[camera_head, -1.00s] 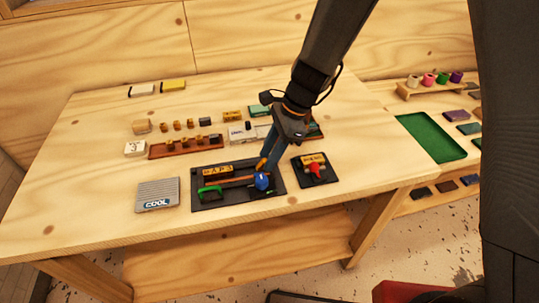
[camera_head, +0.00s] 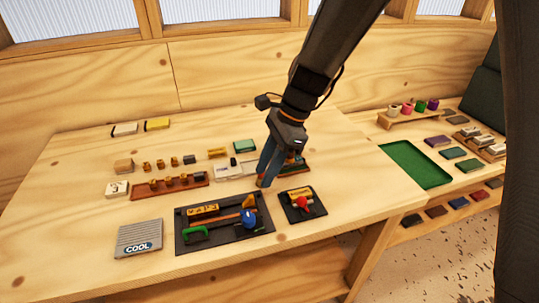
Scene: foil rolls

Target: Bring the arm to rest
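My arm comes down from the top of the head view, and my gripper (camera_head: 263,184) hangs over the wooden table (camera_head: 85,210). Its fingertips are just behind the dark tray (camera_head: 183,240), near its back right corner. The fingers look close together and nothing shows between them, but I cannot tell whether they are fully shut. The tray holds a blue-topped tool (camera_head: 249,219), a green-handled tool (camera_head: 195,234) and a yellow-labelled block (camera_head: 204,211).
A small dark tray (camera_head: 315,209) with a red knob (camera_head: 302,202) lies right of the gripper. A grey COOL plate (camera_head: 139,236) lies front left. A reddish rack (camera_head: 150,190) with small blocks stands behind. A green tray (camera_head: 415,165) lies on the right-hand surface.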

